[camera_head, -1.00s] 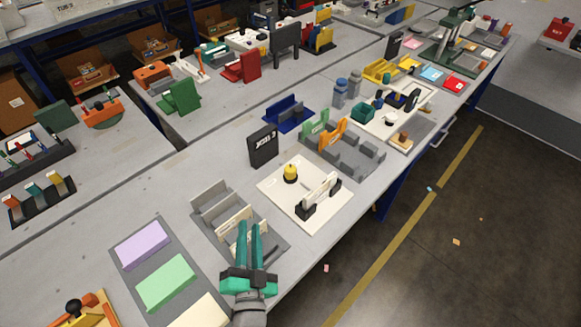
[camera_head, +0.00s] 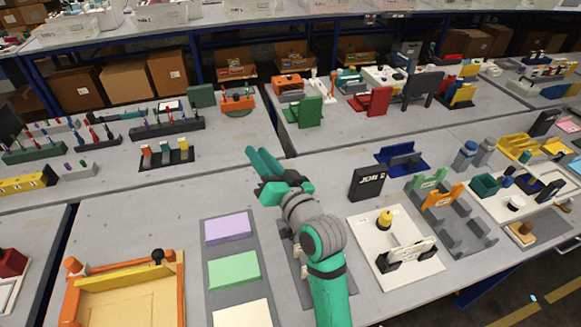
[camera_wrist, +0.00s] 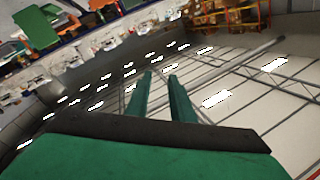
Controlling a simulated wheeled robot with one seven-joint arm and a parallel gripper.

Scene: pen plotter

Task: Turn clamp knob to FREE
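An orange-framed tray-like device (camera_head: 66,300) with a cream bed stands at the lower left of the head view. A black ball knob (camera_head: 157,256) sits on its far right corner, and an orange knob (camera_head: 72,265) is at its far left corner. I cannot tell which knob is the clamp knob, and no FREE label is readable. My gripper (camera_head: 262,160) is raised above the middle of the bench, right of and apart from the orange device. Its two green fingers (camera_wrist: 160,85) are parted and empty. The wrist view faces away from the knobs.
Purple, green and cream pads (camera_head: 233,270) lie between my arm and the orange device. A white board with a yellow knob (camera_head: 385,218) and a black JOB 2 block (camera_head: 368,182) stand to the right. My arm covers a grey fixture.

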